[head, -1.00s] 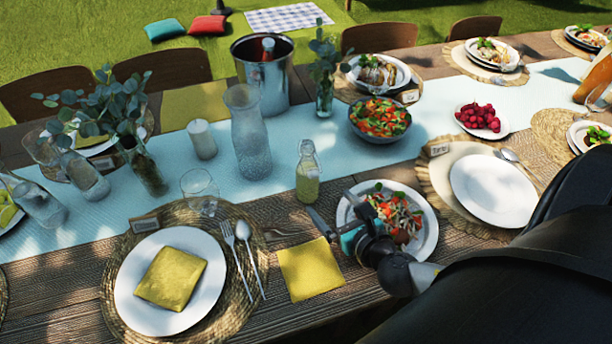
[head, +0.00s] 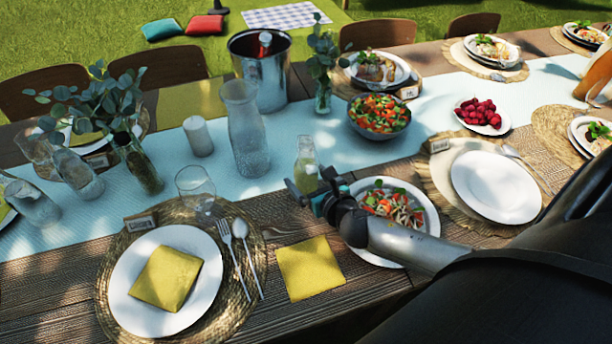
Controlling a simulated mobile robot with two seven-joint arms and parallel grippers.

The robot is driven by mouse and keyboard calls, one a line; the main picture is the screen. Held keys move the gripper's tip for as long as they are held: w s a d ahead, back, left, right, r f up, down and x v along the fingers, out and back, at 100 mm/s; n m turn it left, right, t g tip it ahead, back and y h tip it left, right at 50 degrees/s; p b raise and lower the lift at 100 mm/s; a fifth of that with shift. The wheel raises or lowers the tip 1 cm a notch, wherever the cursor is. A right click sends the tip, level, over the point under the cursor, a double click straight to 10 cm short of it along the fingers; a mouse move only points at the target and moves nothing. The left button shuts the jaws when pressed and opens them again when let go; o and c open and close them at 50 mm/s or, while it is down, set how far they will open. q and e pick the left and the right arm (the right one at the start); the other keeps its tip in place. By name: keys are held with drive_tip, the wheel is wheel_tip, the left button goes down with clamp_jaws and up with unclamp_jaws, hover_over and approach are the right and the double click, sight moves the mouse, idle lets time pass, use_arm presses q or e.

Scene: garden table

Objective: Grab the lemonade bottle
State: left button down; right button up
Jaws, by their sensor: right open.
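The lemonade bottle (head: 306,166) is a small clear glass bottle with pale yellow-green contents. It stands upright on the light blue runner near its front edge. My right gripper (head: 309,183) is open at the bottle's lower part, with one finger to the left and one to the right of it in the picture. The gripper hides the bottle's base. I cannot tell whether the fingers touch the glass. My left gripper is not in view.
A glass carafe (head: 245,130) stands behind left of the bottle, and a stemmed glass (head: 196,187) stands further left. A salad plate (head: 425,215) lies partly under my right arm. A salad bowl (head: 379,116) is behind right. A yellow napkin (head: 310,268) lies in front.

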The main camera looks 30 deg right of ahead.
drive_tip(key=shift+x, duration=0.85)
drive_tip(key=shift+s+f, duration=0.1)
clamp_jaws()
idle(0.3)
